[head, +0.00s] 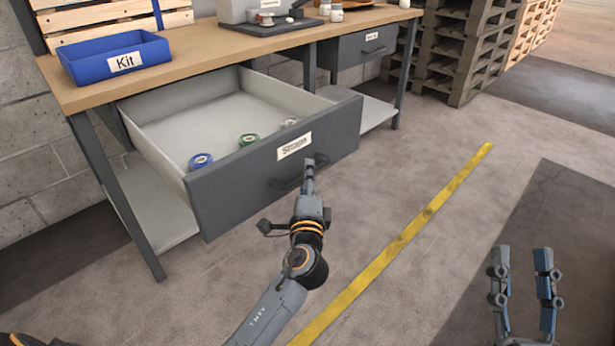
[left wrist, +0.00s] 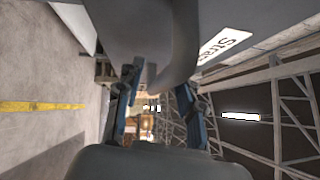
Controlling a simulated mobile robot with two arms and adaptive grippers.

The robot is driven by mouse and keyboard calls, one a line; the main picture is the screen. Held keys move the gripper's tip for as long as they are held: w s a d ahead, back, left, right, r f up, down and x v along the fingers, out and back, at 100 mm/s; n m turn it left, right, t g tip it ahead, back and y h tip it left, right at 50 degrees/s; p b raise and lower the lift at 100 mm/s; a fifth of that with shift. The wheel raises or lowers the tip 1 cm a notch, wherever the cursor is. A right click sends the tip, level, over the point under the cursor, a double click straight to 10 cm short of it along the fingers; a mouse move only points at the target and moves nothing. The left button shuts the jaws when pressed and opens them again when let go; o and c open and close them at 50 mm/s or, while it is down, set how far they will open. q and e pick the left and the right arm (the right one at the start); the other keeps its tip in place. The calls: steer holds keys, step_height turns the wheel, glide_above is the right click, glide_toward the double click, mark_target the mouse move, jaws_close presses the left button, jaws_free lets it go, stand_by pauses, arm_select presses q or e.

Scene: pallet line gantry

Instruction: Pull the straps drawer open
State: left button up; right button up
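The straps drawer (head: 225,190) is a dark grey drawer with a white "Straps" label. It stands well out from the workbench, and its light inside (head: 190,125) shows. Its dark bar handle (head: 283,184) is on the front below the label. My left gripper (head: 309,168) is at the handle. In the left wrist view, its two fingers (left wrist: 158,92) stand on either side of the grey handle (left wrist: 172,50) and lean in towards it, so it looks closed around the bar. The fingertip contact is partly hidden. My right gripper (head: 522,252) is open and empty, away from the bench.
Blue (head: 200,160) and green (head: 249,139) rolls and another roll (head: 290,122) lie in the drawer. A blue Kit bin (head: 115,58) is on the bench top. A second drawer (head: 365,45) is shut at the right. Pallets (head: 465,50) stand beyond. The floor before the drawer is clear.

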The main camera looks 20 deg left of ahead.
arm_select(q)
steer(key=shift+s, duration=0.1)
steer(key=v, duration=1.2)
steer(key=shift+f, duration=0.1)
